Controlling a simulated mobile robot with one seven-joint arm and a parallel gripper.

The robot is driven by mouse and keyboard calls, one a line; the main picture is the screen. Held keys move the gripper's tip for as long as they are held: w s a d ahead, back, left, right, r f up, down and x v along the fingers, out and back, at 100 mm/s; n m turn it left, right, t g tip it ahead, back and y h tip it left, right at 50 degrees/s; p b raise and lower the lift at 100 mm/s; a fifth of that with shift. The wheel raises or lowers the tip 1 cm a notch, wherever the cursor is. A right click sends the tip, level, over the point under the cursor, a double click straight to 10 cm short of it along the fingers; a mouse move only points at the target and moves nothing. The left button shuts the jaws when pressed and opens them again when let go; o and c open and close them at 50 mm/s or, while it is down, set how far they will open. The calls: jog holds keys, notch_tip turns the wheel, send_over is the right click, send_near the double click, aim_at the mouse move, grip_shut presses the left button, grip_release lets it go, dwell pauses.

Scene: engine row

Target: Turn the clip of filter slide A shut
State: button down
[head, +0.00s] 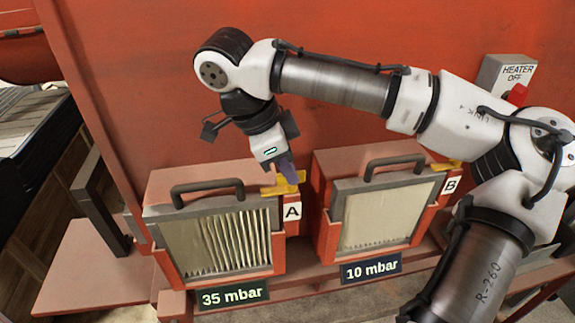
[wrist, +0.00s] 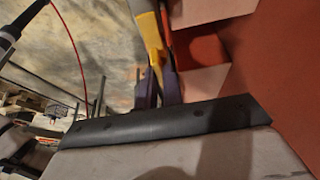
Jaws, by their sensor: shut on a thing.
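Filter slide A (head: 222,238) sits in the left red housing, with pleated filter material and a dark handle (head: 207,190) on top. The label A (head: 292,211) is at its right side. The yellow clip (head: 283,187) of slide A is at the housing's top right corner. My gripper (head: 287,172) comes down from above and is shut on this clip, partly hiding it. In the wrist view the yellow clip (wrist: 150,38) runs down between my gripper's purple-grey fingers (wrist: 158,88). The exact grip on the clip is small and partly hidden.
Filter slide B (head: 382,217) stands to the right with its own yellow clip (head: 446,166) and label B. Plates read 35 mbar (head: 232,297) and 10 mbar (head: 371,269). A HEATER OFF box (head: 507,76) is on the red wall behind. My arm spans above slide B.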

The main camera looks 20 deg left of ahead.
aim_at(264, 191)
dwell(0.3)
jog(key=c, duration=1.5)
grip_release()
jog(key=shift+c, duration=0.2)
jog(key=shift+r, duration=0.1)
jog(key=p+v, duration=0.6)
jog(key=v, duration=0.7)
jog(key=shift+r, duration=0.3)
jog(key=shift+a, duration=0.1)
